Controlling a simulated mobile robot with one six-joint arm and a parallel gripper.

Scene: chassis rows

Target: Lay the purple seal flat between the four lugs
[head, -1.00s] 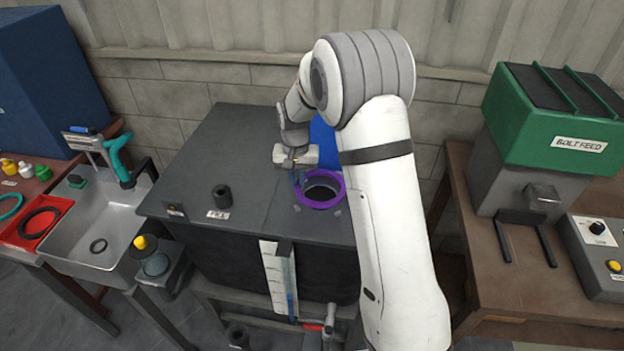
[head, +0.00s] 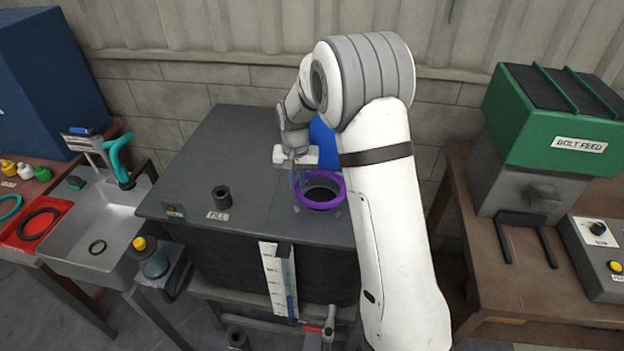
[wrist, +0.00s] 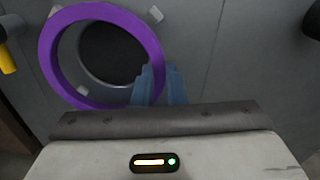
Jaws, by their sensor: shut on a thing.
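The purple seal (head: 321,206) is a ring held at the round opening in the dark tank top (head: 255,150). It also shows in the wrist view (wrist: 49,62), where it sits off-centre to the left of the opening (wrist: 112,50). My gripper (head: 298,182) is shut on the seal's edge; its blue fingers (wrist: 158,84) cross the ring's right side in the wrist view. Pale lugs show around the opening: one at the upper right (wrist: 155,14) outside the ring, and one at the lower left (wrist: 83,90) inside the ring. Whether the seal touches the top is unclear.
A black fill neck (head: 222,197) stands on the tank top left of the seal. A blue object (head: 323,140) stands behind, partly hidden by my arm. A sink (head: 100,225) is at the left and a green bolt feeder (head: 550,125) at the right.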

